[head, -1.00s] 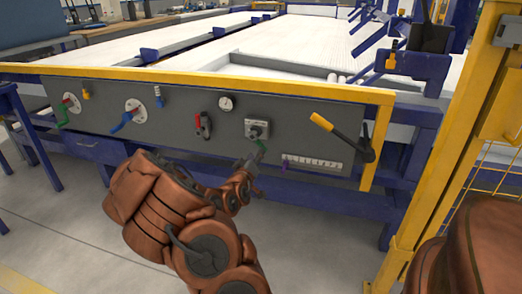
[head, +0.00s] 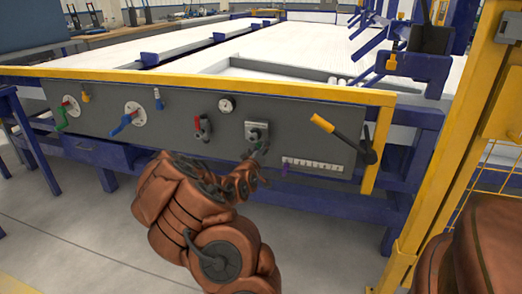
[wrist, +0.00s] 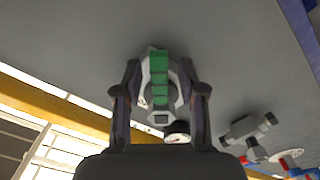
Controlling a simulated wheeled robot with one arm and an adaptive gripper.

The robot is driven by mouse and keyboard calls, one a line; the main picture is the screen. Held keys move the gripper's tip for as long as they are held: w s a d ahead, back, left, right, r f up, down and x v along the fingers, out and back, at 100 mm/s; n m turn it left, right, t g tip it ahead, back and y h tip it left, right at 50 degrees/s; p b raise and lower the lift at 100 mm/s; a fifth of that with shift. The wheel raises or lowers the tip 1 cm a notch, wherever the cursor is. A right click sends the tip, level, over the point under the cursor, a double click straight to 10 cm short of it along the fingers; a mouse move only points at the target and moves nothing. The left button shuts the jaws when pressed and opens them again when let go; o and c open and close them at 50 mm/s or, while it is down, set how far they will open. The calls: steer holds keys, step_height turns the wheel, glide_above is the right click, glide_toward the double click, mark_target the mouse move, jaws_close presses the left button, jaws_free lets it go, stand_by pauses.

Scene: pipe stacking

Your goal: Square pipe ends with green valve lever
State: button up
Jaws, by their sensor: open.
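A green lever (wrist: 159,75) on a square valve plate runs between my gripper's fingers in the wrist view. In the head view the plate (head: 256,128) is on the grey control panel, right of the gauge, with the lever mostly hidden by my gripper (head: 257,153). My gripper (wrist: 160,85) is open, one finger on each side of the lever; I cannot tell whether either touches it. Another green lever (head: 62,119) is on a round white plate at the panel's far left. Grey pipe-like pieces (head: 290,71) lie on the white table behind the panel.
The panel (head: 180,135) also carries a blue lever (head: 124,124), a red lever (head: 198,124), a gauge (head: 226,105), a large yellow handle (head: 322,123) and a purple slider (head: 285,168). A yellow rail (head: 200,83) runs along its top. A yellow post (head: 440,150) stands at right.

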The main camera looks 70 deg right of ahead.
jaws_close()
stand_by(0.4)
stand_by(0.4)
